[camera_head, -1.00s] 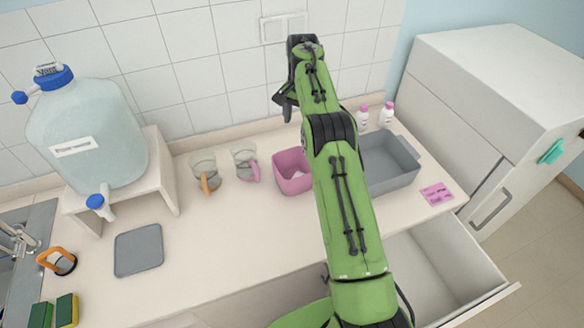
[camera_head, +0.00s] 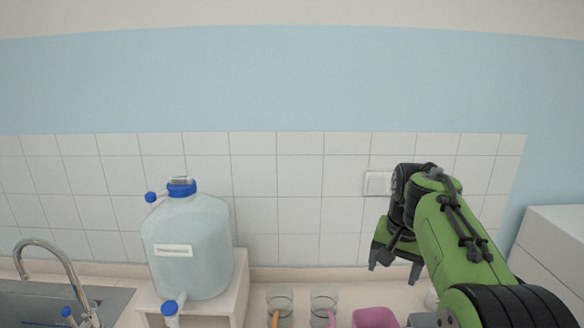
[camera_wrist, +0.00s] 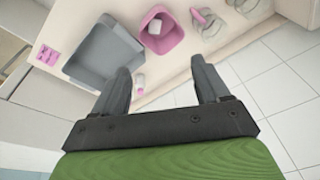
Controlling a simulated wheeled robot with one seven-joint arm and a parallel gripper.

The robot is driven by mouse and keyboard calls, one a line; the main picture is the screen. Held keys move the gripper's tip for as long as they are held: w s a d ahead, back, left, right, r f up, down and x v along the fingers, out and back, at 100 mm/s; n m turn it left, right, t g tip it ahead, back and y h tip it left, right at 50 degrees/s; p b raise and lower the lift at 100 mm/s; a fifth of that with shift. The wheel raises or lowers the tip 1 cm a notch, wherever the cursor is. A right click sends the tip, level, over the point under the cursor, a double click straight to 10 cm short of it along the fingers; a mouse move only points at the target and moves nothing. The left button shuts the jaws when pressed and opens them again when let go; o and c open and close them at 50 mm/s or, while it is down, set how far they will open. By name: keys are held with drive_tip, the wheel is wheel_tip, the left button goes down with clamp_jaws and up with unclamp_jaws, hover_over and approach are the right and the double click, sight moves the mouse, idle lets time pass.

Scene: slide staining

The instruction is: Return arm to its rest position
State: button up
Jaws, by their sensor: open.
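My gripper (camera_head: 394,268) is on the green arm at the right of the head view, above the back of the counter and in front of the tiled wall. In the wrist view my gripper (camera_wrist: 162,88) shows two dark fingers spread apart with nothing between them. A pink container (camera_wrist: 160,32) and a grey tray (camera_wrist: 88,62) lie beyond the fingers in that view. Only the top of the pink container (camera_head: 375,318) shows in the head view.
A water jug (camera_head: 190,245) with blue cap and tap stands on a white stand (camera_head: 240,285). Two glass mugs (camera_head: 280,298) (camera_head: 323,298) stand beside it. A sink faucet (camera_head: 45,255) is at left, a white cabinet (camera_head: 550,240) at right.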

drive_tip(key=s+a+n+t+b, duration=0.2)
drive_tip(key=s+a+n, duration=0.15)
drive_tip(key=s, duration=1.15)
drive_tip(key=s+a+f+n+t+b, duration=0.1)
drive_tip(key=s+a+f+n, duration=0.1)
drive_tip(key=s+f, duration=0.6)
drive_tip(key=s, duration=0.4)
drive_tip(key=shift+s+f+b, duration=0.3)
drive_tip(key=shift+s+f, duration=0.1)
drive_tip(key=shift+n, duration=0.25)
drive_tip(key=shift+s, duration=0.1)
